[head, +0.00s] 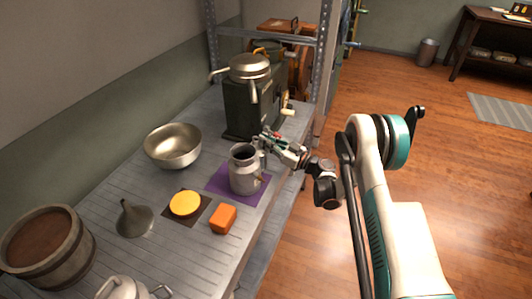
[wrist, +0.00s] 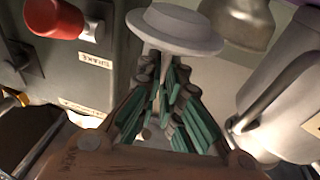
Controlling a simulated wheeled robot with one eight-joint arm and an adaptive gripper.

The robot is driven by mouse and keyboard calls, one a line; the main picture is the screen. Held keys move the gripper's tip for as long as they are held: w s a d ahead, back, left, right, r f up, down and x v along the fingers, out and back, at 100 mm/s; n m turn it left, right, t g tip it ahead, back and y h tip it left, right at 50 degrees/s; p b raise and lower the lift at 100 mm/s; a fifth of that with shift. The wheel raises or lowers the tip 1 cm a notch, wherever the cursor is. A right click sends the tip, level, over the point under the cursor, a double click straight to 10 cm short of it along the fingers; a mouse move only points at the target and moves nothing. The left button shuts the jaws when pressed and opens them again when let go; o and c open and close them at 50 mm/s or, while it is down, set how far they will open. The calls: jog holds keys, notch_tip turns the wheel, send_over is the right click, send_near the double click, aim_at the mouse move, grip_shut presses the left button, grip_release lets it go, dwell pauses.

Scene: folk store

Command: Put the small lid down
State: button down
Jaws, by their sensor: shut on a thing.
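The small lid (wrist: 178,28) is a pale grey disc with a thin stem below it, seen in the wrist view. My gripper (wrist: 160,82) is shut on this stem and holds the disc above its fingers. In the head view my gripper (head: 268,142) is beside the rim of the open grey milk can (head: 244,174), on the side towards the machine; the lid cannot be made out clearly there. The can stands upright on a purple mat (head: 218,184). Its side also shows close on the right of the wrist view (wrist: 290,95).
A dark green machine (head: 238,108) with a metal bowl on top stands behind the can. A steel bowl (head: 172,147), funnel (head: 135,220), yellow disc (head: 185,204), orange block (head: 223,219), wooden barrel (head: 48,250) and another can (head: 122,289) share the slatted bench.

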jog(key=shift+f+b, duration=0.7)
jog(key=shift+f, duration=1.3)
jog(key=shift+r, duration=0.1)
jog(key=c, duration=1.8)
grip_release()
